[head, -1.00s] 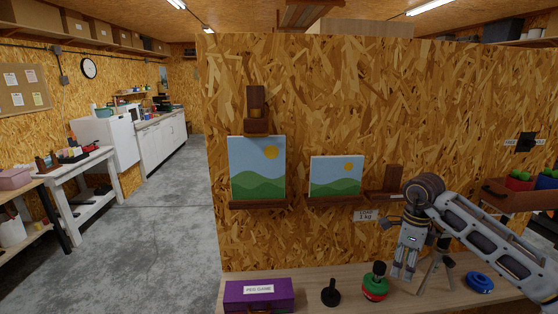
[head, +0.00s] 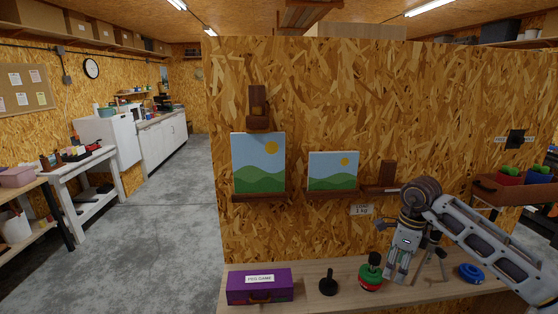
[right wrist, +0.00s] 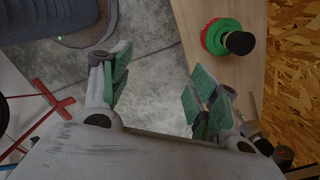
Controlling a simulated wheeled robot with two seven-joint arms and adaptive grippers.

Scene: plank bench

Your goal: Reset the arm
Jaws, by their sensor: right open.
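My right gripper (head: 398,272) hangs pointing down in front of the plank bench (head: 322,268), to the right of a red and green round piece with a black top (head: 370,272). In the right wrist view the gripper (right wrist: 155,95) has its green-padded fingers spread wide with nothing between them but grey floor. The red and green piece also shows there (right wrist: 228,38), beside the right finger and apart from it. My left gripper is in neither view.
On the bench stand a purple peg game box (head: 258,286), a black knobbed piece (head: 328,282) and a blue ring (head: 470,272). Above, two landscape pictures (head: 258,162) (head: 333,171) rest on wall ledges. A planter shelf (head: 500,192) is at right. The floor at left is open.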

